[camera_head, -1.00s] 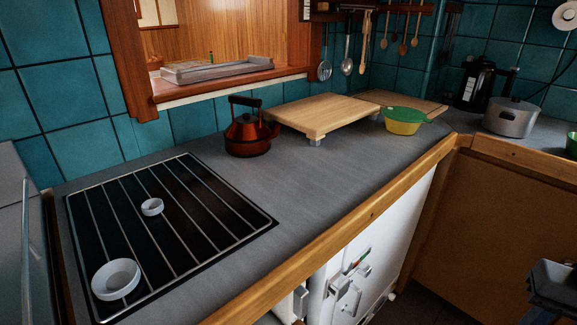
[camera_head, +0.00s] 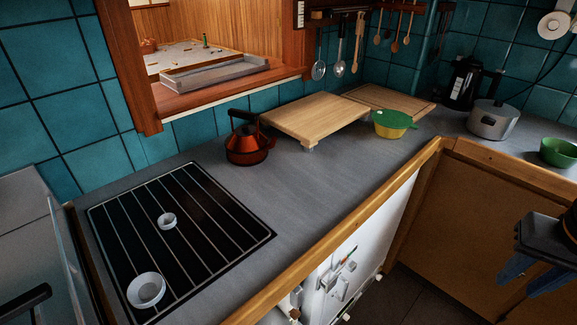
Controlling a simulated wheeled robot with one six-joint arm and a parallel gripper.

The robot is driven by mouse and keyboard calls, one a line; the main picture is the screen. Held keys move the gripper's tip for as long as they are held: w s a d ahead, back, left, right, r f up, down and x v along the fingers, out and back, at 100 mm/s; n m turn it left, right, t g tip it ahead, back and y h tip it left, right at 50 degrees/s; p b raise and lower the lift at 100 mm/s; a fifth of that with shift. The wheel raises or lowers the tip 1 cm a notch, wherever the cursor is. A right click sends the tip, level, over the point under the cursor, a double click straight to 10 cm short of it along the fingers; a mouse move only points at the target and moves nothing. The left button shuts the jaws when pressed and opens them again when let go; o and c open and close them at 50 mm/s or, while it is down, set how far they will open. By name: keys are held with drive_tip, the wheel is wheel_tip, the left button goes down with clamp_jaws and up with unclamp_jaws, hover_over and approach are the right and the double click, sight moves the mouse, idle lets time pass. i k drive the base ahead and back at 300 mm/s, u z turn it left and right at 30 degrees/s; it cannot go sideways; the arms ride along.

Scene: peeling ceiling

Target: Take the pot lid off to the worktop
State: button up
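A grey metal pot (camera_head: 492,124) stands on the worktop at the back right. Its grey lid (camera_head: 496,107) sits on top. A small yellow pot (camera_head: 388,131) with a green lid (camera_head: 394,118) on it stands left of it, near the worktop's front edge. My gripper (camera_head: 530,276) is at the lower right, in front of the brown cabinet panel and apart from both pots. Its two blue fingers point down, with a gap between them and nothing seen in it. Part of my arm is cut off by the right edge.
A green bowl (camera_head: 559,152) stands right of the grey pot. A wooden board (camera_head: 315,118) and a red kettle (camera_head: 247,148) stand further left. The hob (camera_head: 185,240) holds two white bowls. The grey worktop (camera_head: 320,180) is bare in front of the board.

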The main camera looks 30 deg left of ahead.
sight(327, 186)
drive_tip(key=z, duration=0.05)
drive_tip(key=i, duration=1.45)
drive_tip(key=z, duration=0.8)
drive_tip(key=i, duration=0.65)
drive_tip(key=z, duration=0.25)
